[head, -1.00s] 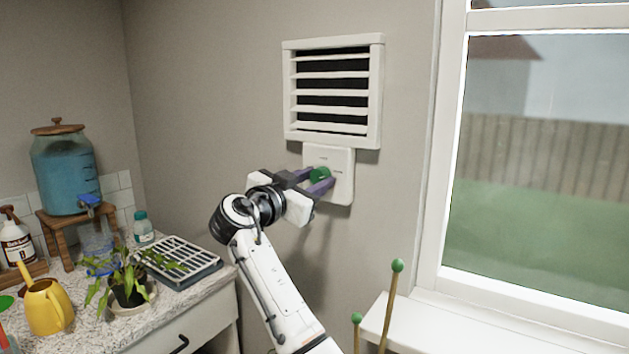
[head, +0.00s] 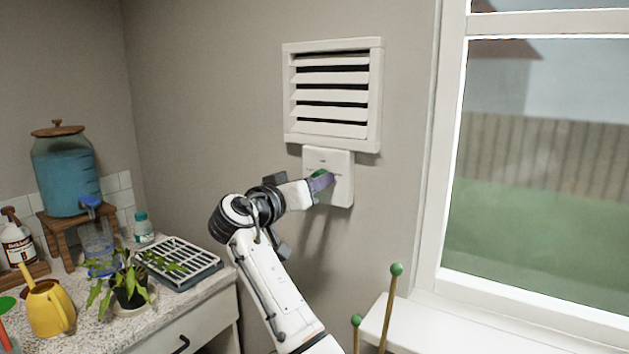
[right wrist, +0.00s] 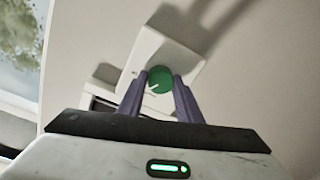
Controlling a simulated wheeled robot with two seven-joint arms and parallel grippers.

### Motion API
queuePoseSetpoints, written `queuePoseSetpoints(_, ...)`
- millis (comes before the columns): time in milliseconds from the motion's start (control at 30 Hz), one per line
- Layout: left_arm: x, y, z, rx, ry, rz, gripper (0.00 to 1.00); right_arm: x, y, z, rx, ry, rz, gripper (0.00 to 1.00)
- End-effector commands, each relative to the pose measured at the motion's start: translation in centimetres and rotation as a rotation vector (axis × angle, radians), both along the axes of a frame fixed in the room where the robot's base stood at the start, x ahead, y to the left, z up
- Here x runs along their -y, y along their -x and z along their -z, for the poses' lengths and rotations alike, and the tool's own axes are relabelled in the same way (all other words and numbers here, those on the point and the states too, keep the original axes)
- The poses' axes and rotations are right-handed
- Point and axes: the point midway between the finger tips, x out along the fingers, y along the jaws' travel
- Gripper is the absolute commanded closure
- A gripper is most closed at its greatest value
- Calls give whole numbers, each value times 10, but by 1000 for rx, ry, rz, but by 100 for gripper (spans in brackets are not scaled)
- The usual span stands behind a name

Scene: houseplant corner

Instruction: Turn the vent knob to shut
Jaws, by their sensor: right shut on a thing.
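The green vent knob (right wrist: 160,79) sits on a white wall plate (head: 343,187) below the white slatted vent (head: 332,96). In the head view only a sliver of the knob (head: 319,173) shows behind the fingers. My right gripper (head: 321,181) is shut on the knob. In the right wrist view its two purple fingers (right wrist: 160,84) lie on either side of the knob, and a pale pointer mark shows on the knob's face. The vent slats are tilted, with narrow dark gaps between them. My left gripper is not in view.
A counter at left holds a blue water dispenser (head: 65,170), a yellow watering can (head: 48,307), a potted plant (head: 130,287) and a slotted tray (head: 180,262). Two green-tipped stakes (head: 390,300) stand before the window sill at right. The wall around the vent is bare.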

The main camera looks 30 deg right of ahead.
Motion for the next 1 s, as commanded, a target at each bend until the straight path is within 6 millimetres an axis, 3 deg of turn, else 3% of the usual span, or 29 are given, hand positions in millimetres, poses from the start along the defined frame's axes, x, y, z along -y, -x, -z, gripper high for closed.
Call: queuePoseSetpoints(1000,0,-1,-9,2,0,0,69,-1,-2,-1,-892,369,-1,91)
